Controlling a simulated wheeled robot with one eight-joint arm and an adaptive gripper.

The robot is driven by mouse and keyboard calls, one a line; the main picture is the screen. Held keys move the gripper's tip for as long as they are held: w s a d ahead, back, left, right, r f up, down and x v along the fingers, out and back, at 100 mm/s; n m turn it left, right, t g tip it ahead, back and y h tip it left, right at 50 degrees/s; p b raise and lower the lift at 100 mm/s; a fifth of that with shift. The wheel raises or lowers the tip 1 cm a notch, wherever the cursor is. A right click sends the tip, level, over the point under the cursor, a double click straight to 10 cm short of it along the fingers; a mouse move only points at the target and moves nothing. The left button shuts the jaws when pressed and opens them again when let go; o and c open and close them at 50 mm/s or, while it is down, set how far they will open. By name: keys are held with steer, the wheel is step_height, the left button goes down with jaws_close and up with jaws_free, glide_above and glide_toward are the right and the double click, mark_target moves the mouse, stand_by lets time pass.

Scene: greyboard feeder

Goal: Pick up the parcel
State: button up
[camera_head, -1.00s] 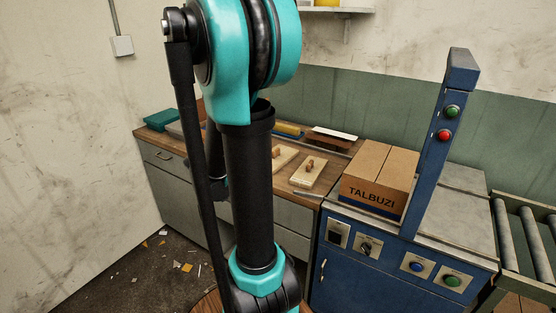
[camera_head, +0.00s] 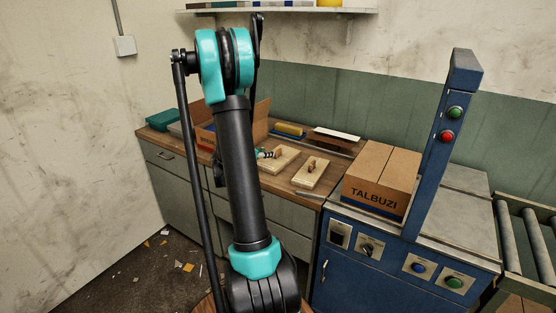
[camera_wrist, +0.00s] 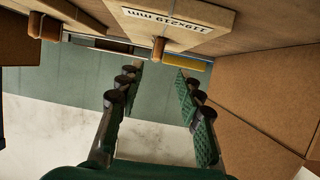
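A closed cardboard parcel (camera_head: 376,190) marked TALBUZI sits upright on the blue machine, left of its post. My gripper (camera_head: 270,153) shows small and partly hidden behind my arm, above the wooden bench and left of the parcel. In the wrist view my gripper (camera_wrist: 158,82) has its two green-padded fingers spread apart with nothing between them. A brown surface at the left edge of the wrist view may be the parcel; I cannot tell.
An open cardboard box (camera_head: 261,112) stands on the bench (camera_head: 300,200); its side (camera_wrist: 260,105) fills the wrist view's right. Two wooden boards with knobs (camera_head: 312,173) lie near the gripper. The blue post (camera_head: 437,145) rises right of the parcel. Rollers (camera_head: 510,235) are far right.

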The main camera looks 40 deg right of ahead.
mark_target(276, 151)
steer(key=x, duration=0.4)
steer(key=shift+d+f, duration=0.1)
steer(key=shift+d, duration=0.05)
steer(key=shift+x, duration=2.65)
steer(key=shift+s+d, duration=0.1)
steer(key=shift+s, duration=0.05)
jaws_close()
